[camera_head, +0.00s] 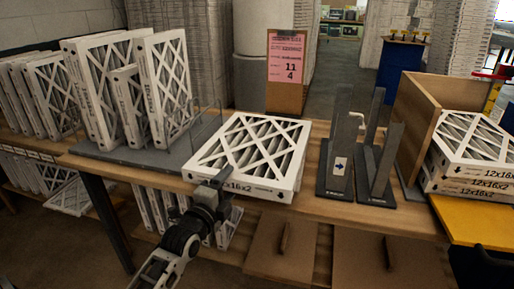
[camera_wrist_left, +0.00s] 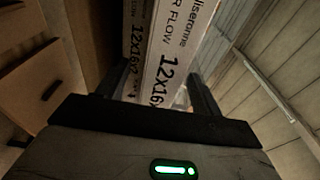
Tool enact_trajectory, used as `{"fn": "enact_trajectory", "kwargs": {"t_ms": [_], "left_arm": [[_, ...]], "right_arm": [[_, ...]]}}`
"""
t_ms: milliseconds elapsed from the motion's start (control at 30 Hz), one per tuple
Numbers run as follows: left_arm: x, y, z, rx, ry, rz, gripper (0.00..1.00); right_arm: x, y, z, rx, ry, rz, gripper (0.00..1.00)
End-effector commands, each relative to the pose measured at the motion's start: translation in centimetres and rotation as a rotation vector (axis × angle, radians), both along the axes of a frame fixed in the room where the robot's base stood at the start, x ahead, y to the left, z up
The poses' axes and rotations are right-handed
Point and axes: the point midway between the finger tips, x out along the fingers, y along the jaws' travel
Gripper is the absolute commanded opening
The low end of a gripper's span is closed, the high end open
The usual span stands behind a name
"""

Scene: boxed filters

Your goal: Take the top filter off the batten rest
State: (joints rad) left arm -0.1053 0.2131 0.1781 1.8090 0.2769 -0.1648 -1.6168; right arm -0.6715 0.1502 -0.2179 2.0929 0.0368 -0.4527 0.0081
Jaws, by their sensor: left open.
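A white-framed pleated filter (camera_head: 255,145) lies flat on the bench, its label facing the front edge. In the left wrist view a large printed filter edge (camera_wrist_left: 177,50) shows, with a second printed edge (camera_wrist_left: 133,50) beside it. The batten rest cannot be made out under the filter. My left gripper (camera_head: 218,184) is at the filter's front edge, left of its middle. In the wrist view its open fingers (camera_wrist_left: 153,88) stand on either side of the printed edges. I cannot tell whether they touch. My right gripper is not in view.
Upright filters (camera_head: 165,85) stand in a grey rack at left. A pink sign (camera_head: 287,62) stands behind. Dark upright holders (camera_head: 375,165) stand right of the filter. A wooden box side (camera_head: 415,110) and stacked filters (camera_head: 465,185) are further right.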

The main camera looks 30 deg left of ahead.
Motion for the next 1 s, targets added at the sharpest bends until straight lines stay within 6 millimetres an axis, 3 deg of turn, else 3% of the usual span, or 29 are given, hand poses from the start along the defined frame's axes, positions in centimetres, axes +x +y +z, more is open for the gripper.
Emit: {"fn": "enact_trajectory", "kwargs": {"t_ms": [400, 667, 700, 900, 1000], "left_arm": [[4.9, 1.0, 0.2, -0.001, 0.0, 0.0, 0.66], [5.2, 1.0, 0.2, 0.0, 0.001, -0.001, 0.66], [5.2, 1.0, 0.2, 0.0, 0.001, -0.001, 0.64], [5.2, 1.0, 0.2, 0.0, 0.001, -0.001, 0.13], [5.2, 1.0, 0.3, 0.0, -0.002, -0.001, 0.14]], "right_arm": [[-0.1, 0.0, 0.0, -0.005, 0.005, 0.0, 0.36], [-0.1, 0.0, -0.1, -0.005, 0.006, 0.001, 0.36], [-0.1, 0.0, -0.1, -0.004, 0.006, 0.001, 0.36], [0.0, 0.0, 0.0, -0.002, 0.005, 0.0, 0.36], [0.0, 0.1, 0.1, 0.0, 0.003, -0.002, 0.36]]}}
